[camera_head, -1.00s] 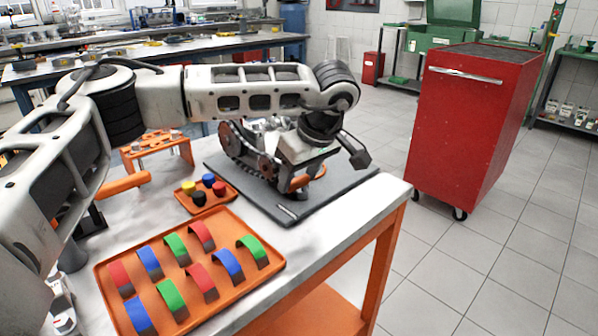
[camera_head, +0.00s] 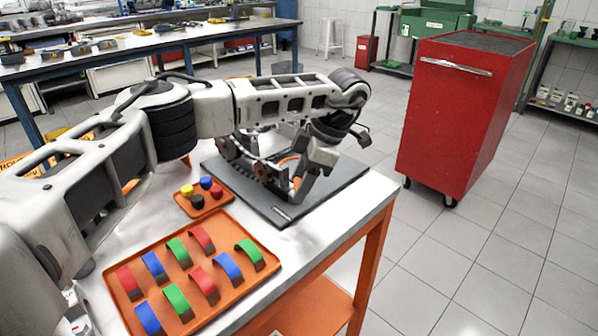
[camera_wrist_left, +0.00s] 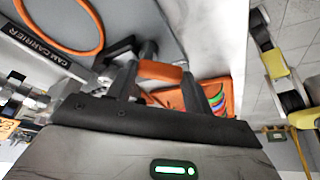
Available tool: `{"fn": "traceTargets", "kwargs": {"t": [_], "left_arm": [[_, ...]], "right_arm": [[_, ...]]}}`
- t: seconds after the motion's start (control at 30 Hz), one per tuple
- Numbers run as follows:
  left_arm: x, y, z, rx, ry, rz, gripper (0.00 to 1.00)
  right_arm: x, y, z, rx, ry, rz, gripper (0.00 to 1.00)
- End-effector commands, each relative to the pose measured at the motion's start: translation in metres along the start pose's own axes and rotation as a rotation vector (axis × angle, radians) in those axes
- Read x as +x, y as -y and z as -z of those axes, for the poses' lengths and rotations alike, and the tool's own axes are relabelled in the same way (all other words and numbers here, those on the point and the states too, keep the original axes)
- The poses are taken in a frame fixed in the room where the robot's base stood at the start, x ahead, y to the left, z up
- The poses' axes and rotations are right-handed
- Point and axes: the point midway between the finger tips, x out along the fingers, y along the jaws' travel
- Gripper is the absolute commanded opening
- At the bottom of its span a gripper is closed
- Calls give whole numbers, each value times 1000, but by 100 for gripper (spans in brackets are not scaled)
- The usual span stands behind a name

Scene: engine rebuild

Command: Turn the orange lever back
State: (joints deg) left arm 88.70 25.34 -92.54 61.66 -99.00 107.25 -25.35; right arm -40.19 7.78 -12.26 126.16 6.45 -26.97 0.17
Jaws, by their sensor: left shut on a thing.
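The orange lever (camera_wrist_left: 162,71) shows in the left wrist view as a short rounded bar lying between the fingers of my left gripper (camera_wrist_left: 160,82). The gripper is shut on it. In the head view my left gripper (camera_head: 313,187) points down at the front of the engine (camera_head: 262,165), over the dark plate (camera_head: 285,209). The lever is mostly hidden there by the fingers. My right gripper is not in view.
An orange tray (camera_head: 255,291) of coloured curved shells lies on the table, with a small tray (camera_head: 217,204) of coloured caps behind it. A red tool cabinet (camera_head: 458,120) stands beyond the table. The left wrist view shows an orange ring outline (camera_wrist_left: 98,42) and a CAM CARRIER label (camera_wrist_left: 38,46).

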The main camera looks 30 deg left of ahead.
Motion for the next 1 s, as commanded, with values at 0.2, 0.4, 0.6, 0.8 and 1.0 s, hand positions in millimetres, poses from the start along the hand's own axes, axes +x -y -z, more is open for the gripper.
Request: {"fn": "traceTargets", "kwargs": {"t": [0.2,0.4,0.6,0.8,1.0], "left_arm": [[-3,-1,-3,-157,1,67,28],[-3,-3,-4,-258,1,107,28],[-3,-3,-6,-314,2,130,28],[-3,-4,-6,-335,2,138,28],[-3,-4,-6,-337,3,138,28]], "right_arm": [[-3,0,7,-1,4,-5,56],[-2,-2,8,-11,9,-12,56],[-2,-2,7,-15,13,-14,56],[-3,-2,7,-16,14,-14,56],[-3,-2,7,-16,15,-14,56]]}}
